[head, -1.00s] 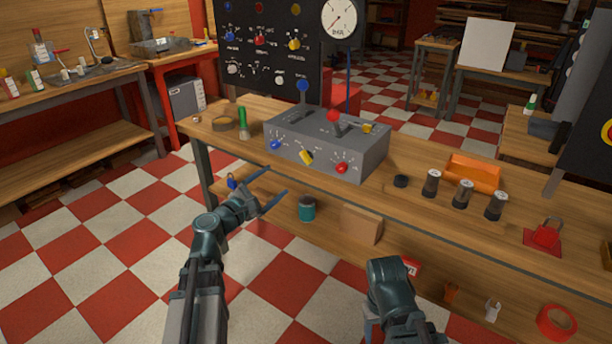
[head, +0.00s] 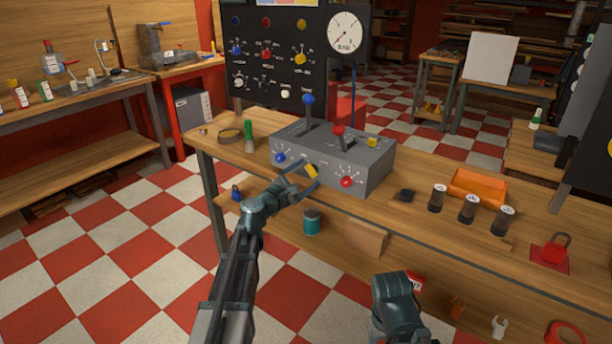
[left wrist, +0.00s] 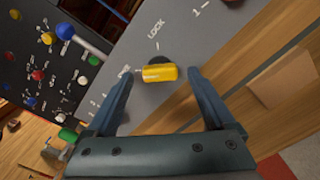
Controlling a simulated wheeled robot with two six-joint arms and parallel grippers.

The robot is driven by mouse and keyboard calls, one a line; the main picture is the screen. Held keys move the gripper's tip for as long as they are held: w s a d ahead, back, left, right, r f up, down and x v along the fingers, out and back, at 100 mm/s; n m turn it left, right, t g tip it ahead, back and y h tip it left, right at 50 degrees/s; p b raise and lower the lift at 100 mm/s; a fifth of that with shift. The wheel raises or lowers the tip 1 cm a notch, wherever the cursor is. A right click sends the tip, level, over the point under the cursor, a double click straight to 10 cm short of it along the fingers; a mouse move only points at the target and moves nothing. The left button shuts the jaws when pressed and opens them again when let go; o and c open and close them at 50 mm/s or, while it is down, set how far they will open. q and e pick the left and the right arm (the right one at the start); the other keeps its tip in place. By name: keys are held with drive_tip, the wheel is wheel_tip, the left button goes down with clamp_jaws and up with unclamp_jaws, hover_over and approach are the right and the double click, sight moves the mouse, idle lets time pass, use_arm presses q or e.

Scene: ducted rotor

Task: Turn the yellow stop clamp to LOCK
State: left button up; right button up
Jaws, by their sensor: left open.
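The yellow stop clamp (head: 311,171) is a yellow knob on the front face of the grey control box (head: 375,176), between a blue knob and a red knob. In the left wrist view the yellow clamp (left wrist: 160,74) lies crosswise, and the word LOCK is printed above it. A second label to its left is partly hidden by a finger. My left gripper (head: 306,171) is open at the box front. Its fingertips lie on either side of the clamp, with a gap to each side. My right arm shows at the bottom, but its jaws are not visible.
Blue-topped and red-topped levers (head: 338,131) stand on the box. A dark panel with a gauge (head: 344,32) rises behind it. Dark cylinders (head: 469,208) and an orange bin (head: 479,185) are to the right. A green-handled brush (head: 249,135) stands to the left.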

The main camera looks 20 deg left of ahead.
use_arm(q)
drive_tip(key=shift+w+d, duration=0.15)
drive_tip(key=shift+w, duration=0.15)
drive_tip(key=shift+c, duration=0.3)
